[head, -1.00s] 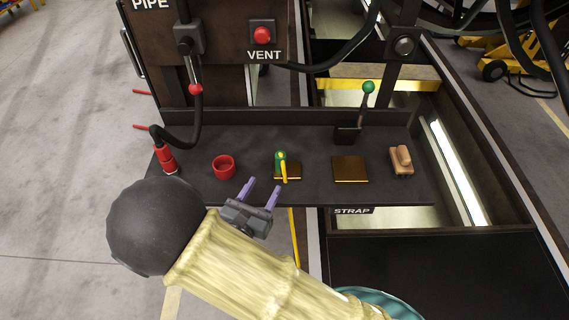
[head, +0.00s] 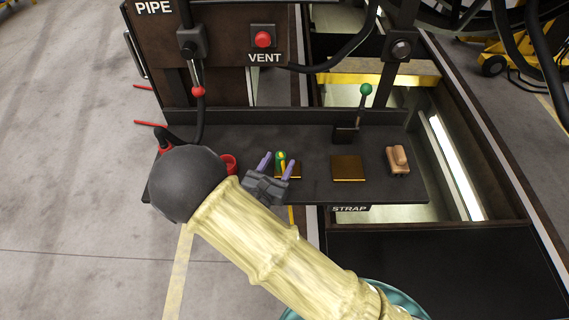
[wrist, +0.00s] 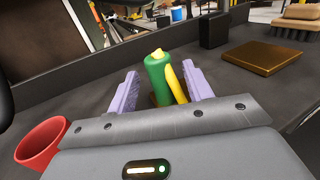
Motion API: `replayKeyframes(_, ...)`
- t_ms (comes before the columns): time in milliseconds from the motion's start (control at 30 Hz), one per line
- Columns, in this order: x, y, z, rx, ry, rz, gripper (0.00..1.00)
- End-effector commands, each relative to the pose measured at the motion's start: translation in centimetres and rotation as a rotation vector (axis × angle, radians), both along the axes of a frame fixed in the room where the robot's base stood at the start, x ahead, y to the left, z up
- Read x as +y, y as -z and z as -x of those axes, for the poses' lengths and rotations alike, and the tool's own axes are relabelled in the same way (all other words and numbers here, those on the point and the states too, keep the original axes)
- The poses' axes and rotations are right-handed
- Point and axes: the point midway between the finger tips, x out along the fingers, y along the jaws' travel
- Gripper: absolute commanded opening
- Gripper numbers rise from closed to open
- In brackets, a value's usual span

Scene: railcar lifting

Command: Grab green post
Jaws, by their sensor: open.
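The green post (head: 281,158) stands upright on a small brass plate (head: 295,172) on the dark shelf, with a yellow lever or strip along its side. In the wrist view the green post (wrist: 158,78) has a yellow top and the yellow strip (wrist: 176,84) slants down its right side. My gripper (head: 277,166) is open, with one lilac finger on each side of the post. In the wrist view my gripper (wrist: 160,88) shows gaps between the fingers and the post. The foot of the post is partly hidden by the gripper body.
A red cup (head: 230,163) stands left of the gripper, partly hidden by my arm. A bare brass plate (head: 348,168) and a wooden brush (head: 397,160) lie to the right. A green-knobbed lever (head: 365,90) rises behind. The shelf (head: 318,190) is clear in between.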

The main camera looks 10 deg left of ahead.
Motion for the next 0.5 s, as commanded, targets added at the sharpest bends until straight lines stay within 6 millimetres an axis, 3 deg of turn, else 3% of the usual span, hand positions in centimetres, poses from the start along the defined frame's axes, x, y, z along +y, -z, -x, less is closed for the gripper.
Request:
replayKeyframes(200, -0.6, -0.3, -3.0, 0.000, 0.002, 0.000, 0.51)
replayKeyframes(500, -0.6, -0.1, -3.3, 0.000, 0.000, -0.001, 0.51)
